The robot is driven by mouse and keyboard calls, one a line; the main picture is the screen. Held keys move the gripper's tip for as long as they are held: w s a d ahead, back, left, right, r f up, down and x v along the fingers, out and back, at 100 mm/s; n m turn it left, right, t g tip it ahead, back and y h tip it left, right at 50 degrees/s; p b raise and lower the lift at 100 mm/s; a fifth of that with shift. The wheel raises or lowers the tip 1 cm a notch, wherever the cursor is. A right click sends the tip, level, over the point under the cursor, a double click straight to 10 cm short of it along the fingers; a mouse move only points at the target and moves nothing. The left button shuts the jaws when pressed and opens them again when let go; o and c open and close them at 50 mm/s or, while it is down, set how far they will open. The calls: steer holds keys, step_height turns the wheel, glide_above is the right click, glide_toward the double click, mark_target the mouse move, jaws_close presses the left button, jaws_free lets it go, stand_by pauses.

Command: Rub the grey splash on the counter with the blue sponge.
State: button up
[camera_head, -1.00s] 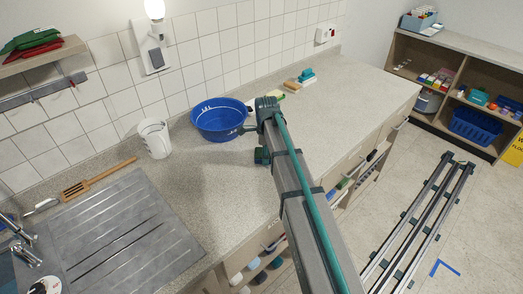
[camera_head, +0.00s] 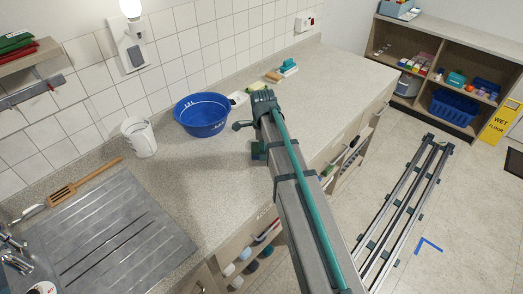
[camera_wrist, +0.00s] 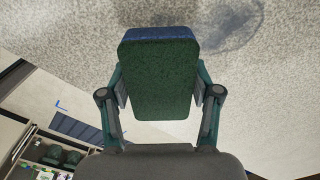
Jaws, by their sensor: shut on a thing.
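The sponge (camera_wrist: 158,80) shows in the wrist view with a dark green face towards the camera and a blue layer along its far edge. My gripper (camera_wrist: 158,92) is shut on it, one finger at each side. The grey splash (camera_wrist: 232,22) is a darker patch on the speckled counter (camera_wrist: 285,75), just beyond the sponge's far right corner. I cannot tell whether the sponge touches the counter.
A wooden slotted turner (camera_head: 75,186) lies by the metal drainboard (camera_head: 115,230). Small items, including a teal-topped one (camera_head: 289,66), lie along the tiled wall. The counter's right part is clear.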

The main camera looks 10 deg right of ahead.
steer(key=shift+r+p, duration=1.35)
steer(key=shift+r, duration=1.1)
